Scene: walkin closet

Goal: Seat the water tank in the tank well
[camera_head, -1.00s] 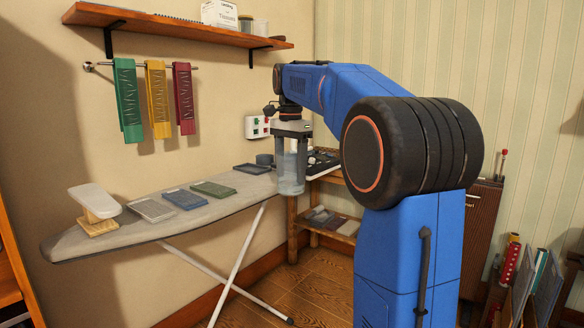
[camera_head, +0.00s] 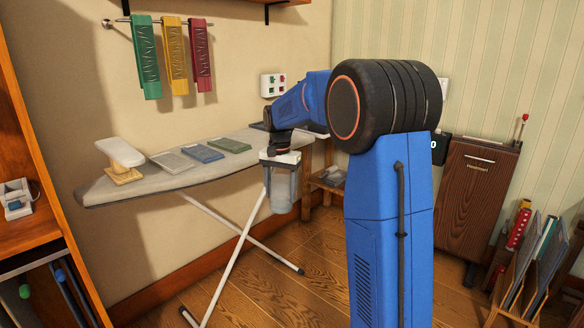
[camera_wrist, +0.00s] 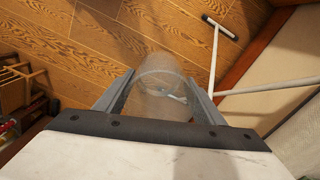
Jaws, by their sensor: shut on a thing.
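The water tank (camera_head: 283,190) is a clear, greyish, roughly cylindrical container. It hangs about upright below my gripper (camera_head: 281,160), in front of the right end of the ironing board, clear of the floor. In the wrist view the tank (camera_wrist: 162,88) sits between the two grey fingers of my gripper (camera_wrist: 160,98), which is shut on it. I cannot make out a tank well in either current view.
The ironing board (camera_head: 140,188) holds several flat pads and a small sleeve board (camera_head: 121,153). Its white legs (camera_head: 243,255) spread over the floor. A wooden shelf unit (camera_head: 38,232) with a small white device (camera_head: 16,198) stands left. Open wood floor (camera_head: 270,300) lies in front.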

